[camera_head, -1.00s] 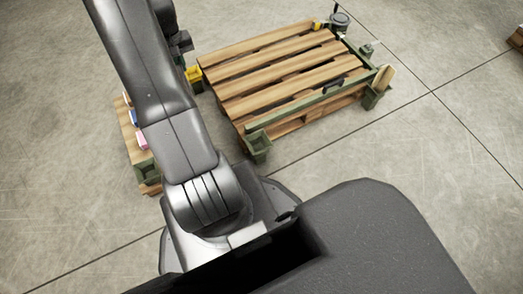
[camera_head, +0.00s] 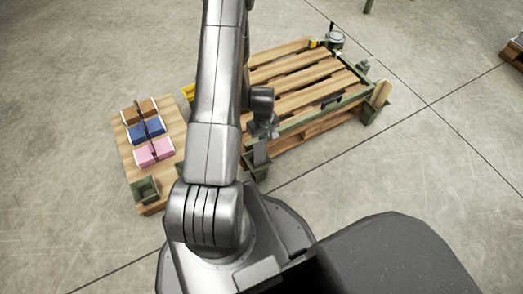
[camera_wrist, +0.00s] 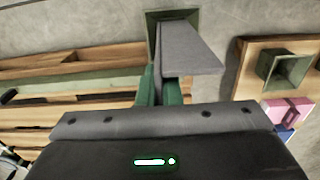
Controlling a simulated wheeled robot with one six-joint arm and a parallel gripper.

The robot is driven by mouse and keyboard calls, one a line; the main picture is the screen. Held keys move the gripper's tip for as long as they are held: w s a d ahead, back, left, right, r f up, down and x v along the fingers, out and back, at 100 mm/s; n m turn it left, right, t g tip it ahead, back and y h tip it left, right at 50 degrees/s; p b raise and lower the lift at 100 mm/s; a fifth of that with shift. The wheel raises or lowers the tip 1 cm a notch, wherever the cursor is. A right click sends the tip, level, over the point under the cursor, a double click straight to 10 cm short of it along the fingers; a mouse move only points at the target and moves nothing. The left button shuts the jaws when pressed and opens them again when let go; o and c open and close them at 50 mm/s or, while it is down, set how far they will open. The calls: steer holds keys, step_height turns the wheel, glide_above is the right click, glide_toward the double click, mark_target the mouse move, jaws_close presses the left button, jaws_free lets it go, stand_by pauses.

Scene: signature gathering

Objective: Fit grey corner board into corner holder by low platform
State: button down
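The grey corner board (camera_wrist: 190,50) is between the green fingers of my gripper (camera_wrist: 160,88) in the wrist view, and the fingers are shut on it. The board shows upright in the head view (camera_head: 260,152), below my gripper (camera_head: 262,128). A green corner holder (camera_wrist: 153,22) stands at the near left corner of the slatted wooden low platform (camera_head: 300,95). The board overlaps this holder in both views and hides much of it. I cannot tell whether its lower end is inside the holder or above it.
A smaller wooden board (camera_head: 172,115) at left carries orange (camera_head: 139,110), blue (camera_head: 146,130) and pink (camera_head: 154,152) blocks. A green holder (camera_head: 146,190) sits at its near end. A wooden piece (camera_head: 381,93) stands at the platform's right corner.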

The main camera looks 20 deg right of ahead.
steer(key=shift+f+b, duration=1.05)
steer(key=shift+f, duration=1.85)
steer(key=c, duration=1.6)
jaws_free()
steer(key=shift+r, duration=0.1)
step_height(320, 180, up, 13)
steer(key=p, duration=0.4)
steer(key=shift+f+p, duration=0.2)
steer(key=shift+p, duration=0.15)
step_height(320, 180, down, 13)
steer(key=b, duration=0.4)
steer(key=shift+b, duration=0.4)
steer(key=shift+r+p, duration=0.45)
steer(key=shift+r, duration=0.05)
